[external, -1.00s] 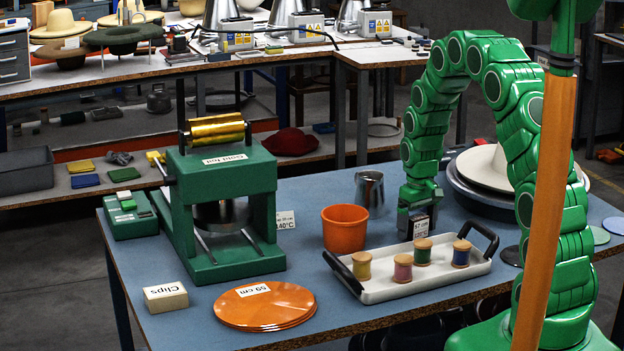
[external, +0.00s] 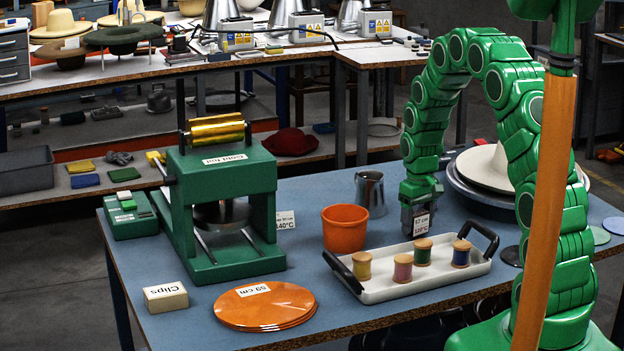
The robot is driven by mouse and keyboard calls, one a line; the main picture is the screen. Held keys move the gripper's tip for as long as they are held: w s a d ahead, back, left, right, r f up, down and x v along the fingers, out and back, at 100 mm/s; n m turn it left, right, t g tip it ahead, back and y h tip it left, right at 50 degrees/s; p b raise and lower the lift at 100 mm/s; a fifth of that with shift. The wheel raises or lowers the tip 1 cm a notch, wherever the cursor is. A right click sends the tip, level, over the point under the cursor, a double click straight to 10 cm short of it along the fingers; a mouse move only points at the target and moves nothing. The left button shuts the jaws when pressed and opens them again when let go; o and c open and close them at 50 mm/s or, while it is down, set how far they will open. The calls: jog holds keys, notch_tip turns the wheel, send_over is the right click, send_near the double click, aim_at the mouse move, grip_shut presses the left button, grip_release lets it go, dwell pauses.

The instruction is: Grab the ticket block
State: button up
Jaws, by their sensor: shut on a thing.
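The ticket block (external: 421,226) is a small piece with a white printed face reading "57 cm" and a smaller second line. It is between the fingers of my gripper (external: 417,214), which points straight down behind the white tray. My gripper is shut on it. The dark fingers hide much of the block, and I cannot tell whether its bottom edge is clear of the blue table (external: 330,290).
The white tray (external: 400,292) with several thread spools stands just in front. An orange pot (external: 345,230) and a metal cup (external: 370,194) are to the left. A pale hat (external: 492,178) in a dark pan is to the right. The green press (external: 220,215) stands further left.

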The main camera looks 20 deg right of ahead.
jog(key=s+r, duration=1.2)
jog(key=s, duration=0.2)
jog(key=shift+a, duration=0.4)
